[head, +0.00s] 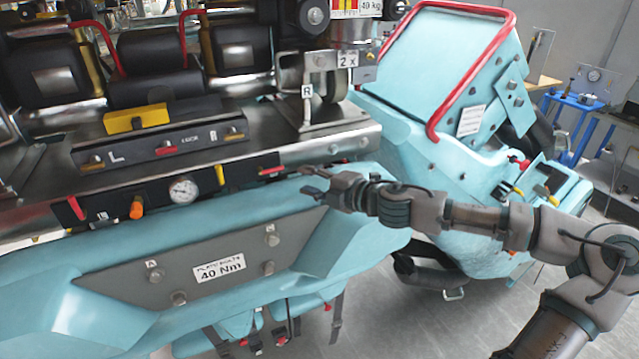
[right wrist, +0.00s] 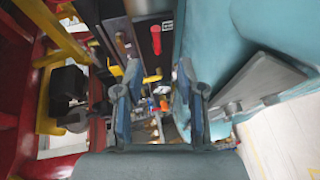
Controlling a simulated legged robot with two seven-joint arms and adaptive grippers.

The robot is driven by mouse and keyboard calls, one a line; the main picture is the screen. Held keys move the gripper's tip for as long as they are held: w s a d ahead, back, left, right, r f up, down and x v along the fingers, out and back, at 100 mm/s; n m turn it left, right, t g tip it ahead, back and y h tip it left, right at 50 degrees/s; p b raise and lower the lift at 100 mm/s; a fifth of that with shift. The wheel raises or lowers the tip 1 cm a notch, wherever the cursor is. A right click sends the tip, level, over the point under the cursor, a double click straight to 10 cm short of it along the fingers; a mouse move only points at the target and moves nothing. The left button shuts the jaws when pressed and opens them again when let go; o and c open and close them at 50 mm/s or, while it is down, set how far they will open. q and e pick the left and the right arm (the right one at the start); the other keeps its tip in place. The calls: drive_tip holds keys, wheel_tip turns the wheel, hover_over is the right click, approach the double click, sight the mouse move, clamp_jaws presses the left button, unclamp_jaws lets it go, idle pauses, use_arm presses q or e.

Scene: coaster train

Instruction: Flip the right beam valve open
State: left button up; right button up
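The right beam valve has a red lever (head: 272,170) at the right end of the black panel under the steel beam. The lever lies nearly level, along the panel. In the right wrist view the red lever (right wrist: 156,40) shows ahead, beyond the fingertips. My right gripper (head: 308,181) is open and empty, a little to the right of the lever and apart from it. Its two fingers (right wrist: 160,75) are spread in the wrist view. The left valve's red lever (head: 76,207) stands steeply at the panel's other end. My left gripper is out of view.
A pressure gauge (head: 183,190), an orange knob (head: 137,208) and a yellow lever (head: 220,175) sit along the same panel. The steel beam (head: 330,140) overhangs above the gripper. The teal body (head: 120,255) bulges out below. A red rail (head: 470,85) rises at the right.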

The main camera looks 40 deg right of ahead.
drive_tip(key=shift+v, duration=1.3)
